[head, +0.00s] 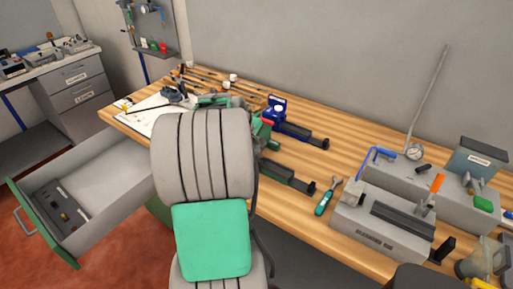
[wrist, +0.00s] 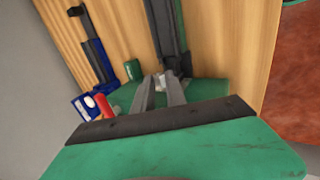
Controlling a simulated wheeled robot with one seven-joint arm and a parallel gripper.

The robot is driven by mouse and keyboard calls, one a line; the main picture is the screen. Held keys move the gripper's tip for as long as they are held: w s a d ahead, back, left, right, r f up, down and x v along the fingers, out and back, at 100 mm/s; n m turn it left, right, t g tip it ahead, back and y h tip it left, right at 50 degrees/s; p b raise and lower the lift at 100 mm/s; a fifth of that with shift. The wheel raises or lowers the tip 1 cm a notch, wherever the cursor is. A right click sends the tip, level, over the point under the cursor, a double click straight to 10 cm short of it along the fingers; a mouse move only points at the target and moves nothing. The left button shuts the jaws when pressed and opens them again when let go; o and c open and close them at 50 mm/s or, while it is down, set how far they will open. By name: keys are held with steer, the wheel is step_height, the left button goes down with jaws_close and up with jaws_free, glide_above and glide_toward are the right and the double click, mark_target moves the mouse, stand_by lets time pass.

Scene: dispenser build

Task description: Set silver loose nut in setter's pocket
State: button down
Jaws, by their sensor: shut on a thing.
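My gripper (wrist: 160,82) is low over the workbench in the wrist view, with its two grey fingers close together. A small pale silver piece, seemingly the loose nut (wrist: 159,83), shows at the fingertips, mostly hidden. A green tool with a long dark bar (wrist: 166,35), possibly the setter, lies just beyond the fingertips. Its dark bar also shows in the head view (head: 287,176). I cannot make out a pocket, or whether the nut touches the tool. In the head view my own arm hides the gripper and nut.
A blue tool with a dark bar (head: 293,128) lies behind the green one. A red piece (wrist: 105,106) stands left of my fingers. A teal-handled wrench (head: 327,198) and a grey fixture (head: 380,232) are at right. An open drawer (head: 95,185) juts out at left.

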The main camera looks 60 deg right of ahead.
steer(key=shift+f, duration=0.1)
steer(key=shift+f+b, duration=0.6)
steer(key=shift+f, duration=0.2)
steer(key=shift+f, duration=0.25)
stand_by(0.5)
steer(key=c, duration=1)
jaws_free()
steer(key=shift+o, duration=0.2)
step_height(320, 180, up, 7)
steer(key=p, duration=0.5)
